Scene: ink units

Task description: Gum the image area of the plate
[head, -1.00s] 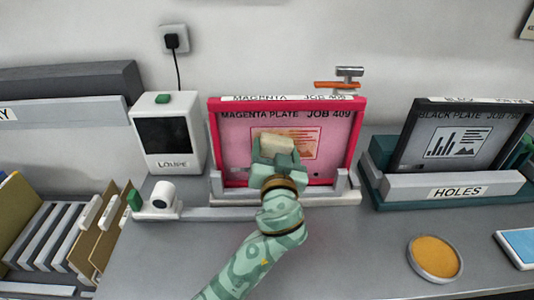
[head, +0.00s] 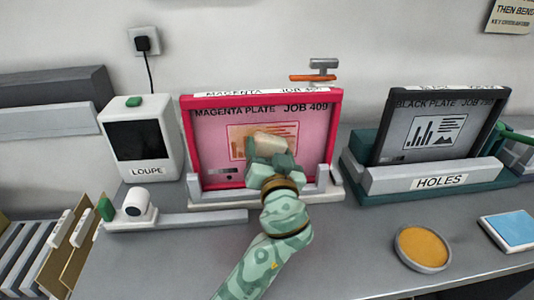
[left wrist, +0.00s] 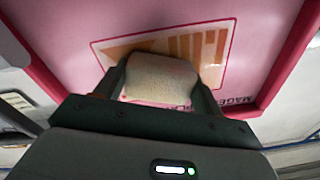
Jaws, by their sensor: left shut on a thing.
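The magenta plate (head: 215,155) stands upright in a red frame, labelled MAGENTA PLATE JOB 409. Its image area (head: 240,140), an orange picture in a thin border, is partly covered. My left gripper (head: 274,160) is shut on a pale sponge (head: 268,143), held in front of the right part of the image area. In the left wrist view the sponge (left wrist: 160,78) sits between the two fingers, over the image area (left wrist: 205,48). It looks close against the plate; I cannot tell if it touches. My right gripper is not in view.
A black plate (head: 395,140) stands right, behind a HOLES label. A round dish of orange stuff (head: 422,248) and a blue pad (head: 512,232) lie front right. The LOUPE box (head: 147,150) and a file rack (head: 50,250) are left. The front bench is mostly clear.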

